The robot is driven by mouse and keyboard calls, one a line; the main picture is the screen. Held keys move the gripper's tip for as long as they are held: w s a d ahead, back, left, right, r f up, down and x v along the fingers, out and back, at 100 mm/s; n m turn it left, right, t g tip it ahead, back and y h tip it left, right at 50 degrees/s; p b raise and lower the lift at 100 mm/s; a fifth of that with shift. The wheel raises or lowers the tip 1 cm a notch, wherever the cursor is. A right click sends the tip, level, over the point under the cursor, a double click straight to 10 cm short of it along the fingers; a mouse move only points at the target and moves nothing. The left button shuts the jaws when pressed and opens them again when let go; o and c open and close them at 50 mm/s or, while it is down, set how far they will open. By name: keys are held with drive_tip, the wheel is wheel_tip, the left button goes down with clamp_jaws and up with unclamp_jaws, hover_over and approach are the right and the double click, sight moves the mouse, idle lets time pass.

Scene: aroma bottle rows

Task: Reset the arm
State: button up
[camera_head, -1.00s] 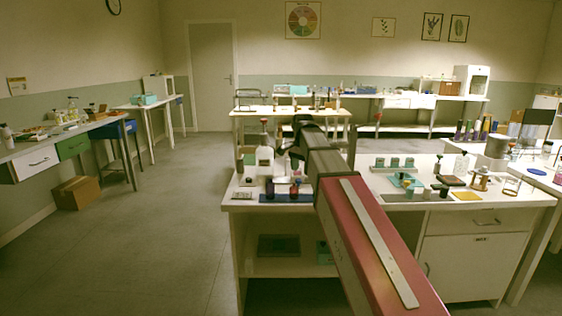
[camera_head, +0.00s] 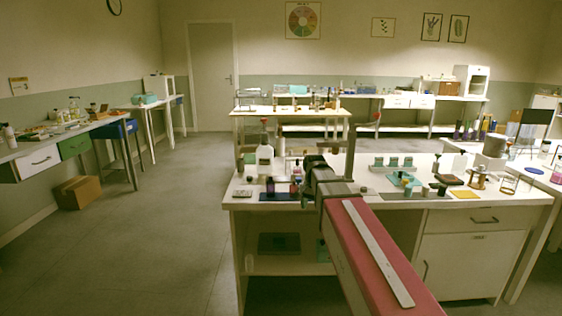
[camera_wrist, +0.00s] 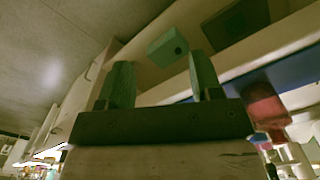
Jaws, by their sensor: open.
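My gripper (camera_wrist: 159,61) is open in the wrist view, with its two green-grey fingers apart and nothing held between them. A teal box (camera_wrist: 167,48) shows beyond the fingers on the shelf under the bench. In the head view my arm reaches over the front left part of the white bench (camera_head: 420,200), and its far end is folded down near small bottles; the fingers are hidden there.
A white bottle (camera_head: 264,158) and a blue mat (camera_head: 268,197) are left of my arm. Green blocks on a tray (camera_head: 400,177) stand right of my arm.

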drive_tip(key=s+d+f+n, duration=0.3)
drive_tip(key=s+f, duration=0.5)
drive_tip(key=f, duration=0.2)
drive_tip(key=s+d+f+n, duration=0.3)
drive_tip(key=s+f, duration=0.5)
drive_tip(key=f, duration=0.2)
drive_tip(key=shift+s+d, duration=0.3)
drive_tip(key=shift+d, duration=0.1)
drive_tip(key=shift+f, duration=0.1)
